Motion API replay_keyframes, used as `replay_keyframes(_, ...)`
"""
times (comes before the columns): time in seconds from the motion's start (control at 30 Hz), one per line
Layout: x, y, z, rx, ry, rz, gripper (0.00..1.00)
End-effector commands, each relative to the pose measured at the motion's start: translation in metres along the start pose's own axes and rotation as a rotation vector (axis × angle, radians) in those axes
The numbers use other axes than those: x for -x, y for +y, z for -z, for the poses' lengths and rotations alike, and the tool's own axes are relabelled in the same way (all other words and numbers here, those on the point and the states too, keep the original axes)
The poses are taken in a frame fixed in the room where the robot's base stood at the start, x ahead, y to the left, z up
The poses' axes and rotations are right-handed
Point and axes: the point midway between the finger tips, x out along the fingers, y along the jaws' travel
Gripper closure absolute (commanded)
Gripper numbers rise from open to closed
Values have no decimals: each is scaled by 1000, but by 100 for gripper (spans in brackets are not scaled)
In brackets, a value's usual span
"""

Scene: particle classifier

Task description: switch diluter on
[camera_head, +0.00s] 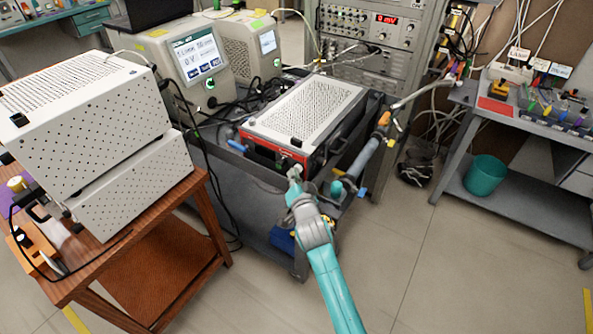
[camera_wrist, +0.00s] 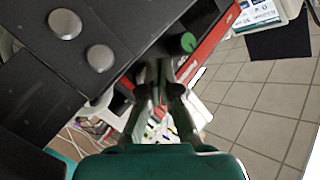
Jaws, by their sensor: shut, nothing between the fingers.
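A box with a red front and a perforated light top (camera_head: 305,112) stands on a dark cart in the head view; no readable label marks it as the diluter. My gripper (camera_head: 294,172) is at its front face, near the lower edge. In the wrist view my gripper (camera_wrist: 155,86) is shut and empty, with its fingertips just below a black-and-green knob (camera_wrist: 186,43) on a black and red front (camera_wrist: 215,45). I cannot tell whether the fingertips touch the front. Any switch behind the fingers is hidden.
Two stacked perforated grey boxes (camera_head: 85,125) stand on a wooden table (camera_head: 165,262) at left. A blue-handled pipe (camera_head: 365,158) runs along the cart's right side. Instruments with lit screens (camera_head: 198,58) stand behind. Cables hang around the cart. The floor (camera_head: 430,270) at right front is clear.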

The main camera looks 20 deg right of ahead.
Motion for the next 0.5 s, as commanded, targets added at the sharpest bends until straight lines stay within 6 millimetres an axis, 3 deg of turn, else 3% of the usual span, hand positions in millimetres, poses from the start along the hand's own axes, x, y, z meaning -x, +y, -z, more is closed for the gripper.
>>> replay_keyframes(0.5, -4, 3, 3, 1, 1, 0, 100)
